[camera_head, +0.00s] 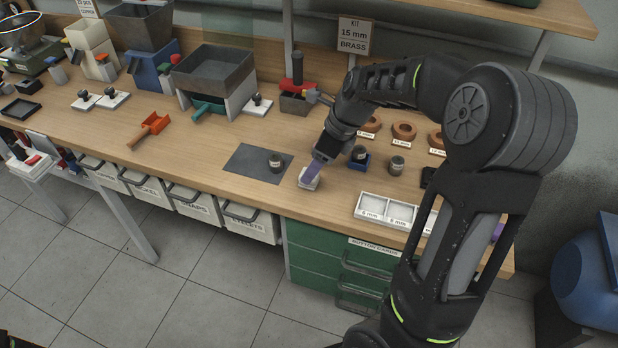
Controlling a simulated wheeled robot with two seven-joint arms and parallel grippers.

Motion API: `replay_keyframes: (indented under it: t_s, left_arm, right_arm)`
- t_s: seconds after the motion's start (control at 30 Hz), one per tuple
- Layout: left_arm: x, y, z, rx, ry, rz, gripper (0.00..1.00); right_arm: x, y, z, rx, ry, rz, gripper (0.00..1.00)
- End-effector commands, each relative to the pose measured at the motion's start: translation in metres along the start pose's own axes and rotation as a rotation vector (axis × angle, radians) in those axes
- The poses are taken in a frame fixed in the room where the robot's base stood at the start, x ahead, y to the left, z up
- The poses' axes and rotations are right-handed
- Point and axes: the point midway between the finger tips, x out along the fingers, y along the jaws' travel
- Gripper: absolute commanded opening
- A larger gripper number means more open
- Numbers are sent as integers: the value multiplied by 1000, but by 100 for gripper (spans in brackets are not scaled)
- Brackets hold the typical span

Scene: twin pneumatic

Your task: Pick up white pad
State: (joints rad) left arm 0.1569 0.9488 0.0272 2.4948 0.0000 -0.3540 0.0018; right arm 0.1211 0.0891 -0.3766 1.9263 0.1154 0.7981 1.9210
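A small white pad (310,184) lies on the wooden bench near its front edge, right of a dark grey mat. The gripper hides part of the pad. I cannot tell whether the fingers are closed on it or only touch or hover. My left gripper is not in view.
A white compartment tray (400,213) lies at the front right.

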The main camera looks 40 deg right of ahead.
Motion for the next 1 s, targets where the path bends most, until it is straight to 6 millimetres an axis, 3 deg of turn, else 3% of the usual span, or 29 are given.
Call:
replay_keyframes:
  t_s: [0.37,1.0]
  left_arm:
    - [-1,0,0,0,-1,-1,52]
    - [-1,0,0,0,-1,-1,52]
  right_arm:
    - [47,-2,-5,1,2,1,62]
    - [49,-2,-4,0,0,0,62]
